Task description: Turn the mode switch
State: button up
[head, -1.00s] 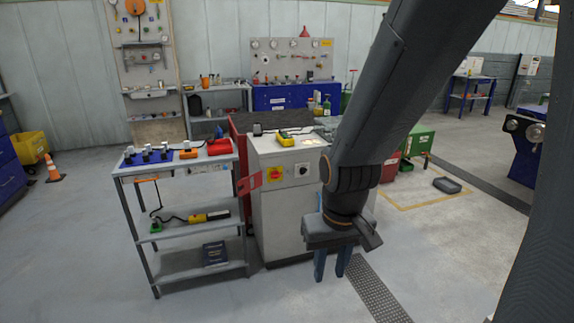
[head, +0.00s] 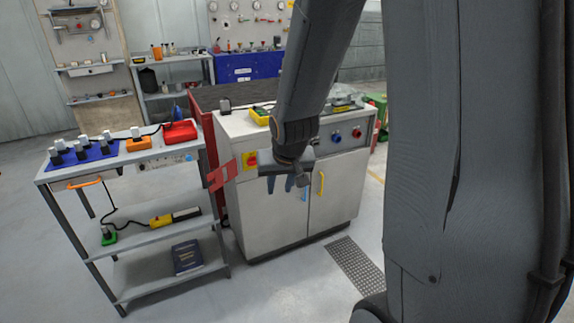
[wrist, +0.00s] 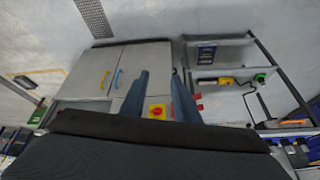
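The grey cabinet (head: 337,190) carries a control panel along its upper front. A red rotary knob on a yellow plate (head: 250,160) sits at the panel's left end; it also shows in the wrist view (wrist: 156,111), between my fingers in the picture. The black mode switch is hidden now, apparently behind my gripper. My gripper (head: 280,186) points down in front of the cabinet, right of the yellow plate. In the wrist view my gripper (wrist: 162,85) has its two blue-grey fingers apart with nothing held between them. I cannot tell its distance from the panel.
A blue button (head: 336,137) and a red button (head: 357,132) sit on the panel's right. Below are doors with blue and yellow handles (head: 321,183). A grey shelf cart (head: 150,245) stands left, with a red bracket (head: 222,176) between. The floor in front is clear.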

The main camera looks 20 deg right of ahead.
jog(key=w+d+f+m+t+b, duration=0.2)
jog(key=w+d+f+t+b, duration=0.35)
jog(key=w, duration=0.55)
jog(key=w+d+f+m+t+y+b, duration=0.1)
jog(key=w+d+f+m+t+b, duration=0.15)
jog(key=w+d+f+b, duration=0.7)
jog(key=w+d+f+m+t+b, duration=0.2)
jog(key=w+d+f+t+b, duration=0.4)
jog(key=w, duration=0.6)
jog(key=w+r+g, duration=0.1)
jog(key=w+r, duration=0.1)
jog(key=w, duration=0.6)
jog(key=shift+d+r, duration=0.25)
jog(key=shift+d, duration=0.15)
grip_shut()
